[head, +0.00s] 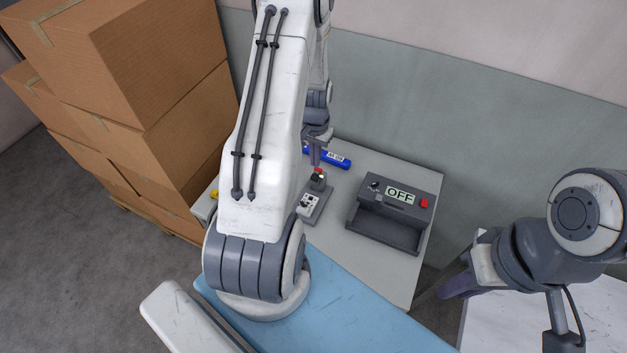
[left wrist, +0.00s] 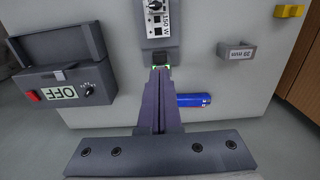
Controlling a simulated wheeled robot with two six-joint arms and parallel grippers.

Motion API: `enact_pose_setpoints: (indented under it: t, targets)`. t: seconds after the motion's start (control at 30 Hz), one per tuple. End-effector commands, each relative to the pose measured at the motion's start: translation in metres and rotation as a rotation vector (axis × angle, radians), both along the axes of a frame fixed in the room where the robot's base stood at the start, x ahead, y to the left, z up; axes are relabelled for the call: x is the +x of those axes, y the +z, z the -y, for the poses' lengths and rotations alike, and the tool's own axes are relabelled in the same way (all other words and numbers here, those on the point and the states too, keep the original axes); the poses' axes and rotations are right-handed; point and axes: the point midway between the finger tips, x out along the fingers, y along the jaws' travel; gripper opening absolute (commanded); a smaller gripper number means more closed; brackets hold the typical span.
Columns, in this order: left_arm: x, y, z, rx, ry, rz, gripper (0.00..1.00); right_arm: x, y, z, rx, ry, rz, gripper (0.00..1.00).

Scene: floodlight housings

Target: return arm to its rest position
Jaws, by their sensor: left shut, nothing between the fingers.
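My left gripper (head: 315,148) hangs over the far part of the grey table, with its arm crossing the head view from top to bottom. In the left wrist view its two purple fingers (left wrist: 160,103) lie together with nothing between them. Their tips point at a small dark block at the end of a grey unit (left wrist: 164,25) marked 150 W, also visible in the head view (head: 309,207). Whether they touch it is unclear. My right gripper (head: 458,284) is partly visible at the right; its finger opening cannot be made out.
A dark grey box (head: 386,228) with an OFF display and red button stands on the table's right. A blue cylinder (head: 340,161) lies at the back. A grey bracket (left wrist: 237,53) and yellow piece (left wrist: 289,11) are also there. Cardboard boxes (head: 150,90) are stacked at left.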

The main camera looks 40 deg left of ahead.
Motion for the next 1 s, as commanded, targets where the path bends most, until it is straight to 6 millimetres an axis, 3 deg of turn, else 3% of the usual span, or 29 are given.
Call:
enact_pose_setpoints:
  t: [0.33, 0.47, 0.57, 0.6, 0.73, 0.9, 1.0]
  targets:
    - [0.0, 0.0, 0.001, 0.0, -0.002, -0.001, 0.0, 0.0, 0.0, 0.0, 0.0, 0.0, 0.0, 0.23]
    - [0.007, 0.014, 0.024, 0.0, -0.046, 0.006, 0.0, 0.0, -0.005, 0.0, 0.0, 0.0, 0.0, 0.23]
    - [0.016, 0.041, 0.07, 0.001, -0.132, 0.017, 0.0, 0.0, -0.012, 0.0, 0.0, 0.0, 0.0, 0.23]
    - [0.015, 0.054, 0.095, -0.001, -0.176, 0.022, 0.0, 0.0, -0.016, 0.0, 0.0, 0.0, 0.0, 0.23]
    - [-0.006, 0.098, 0.18, -0.012, -0.339, 0.033, 0.0, 0.0, -0.029, 0.0, 0.0, 0.0, 0.0, 0.23]
    - [-0.072, 0.14, 0.268, -0.036, -0.55, 0.043, 0.0, 0.0, -0.043, 0.0, 0.0, -0.001, 0.0, 0.23]
    - [-0.12, 0.154, 0.299, -0.051, -0.667, 0.045, 0.0, 0.0, -0.051, 0.0, 0.0, -0.001, 0.0, 0.23]
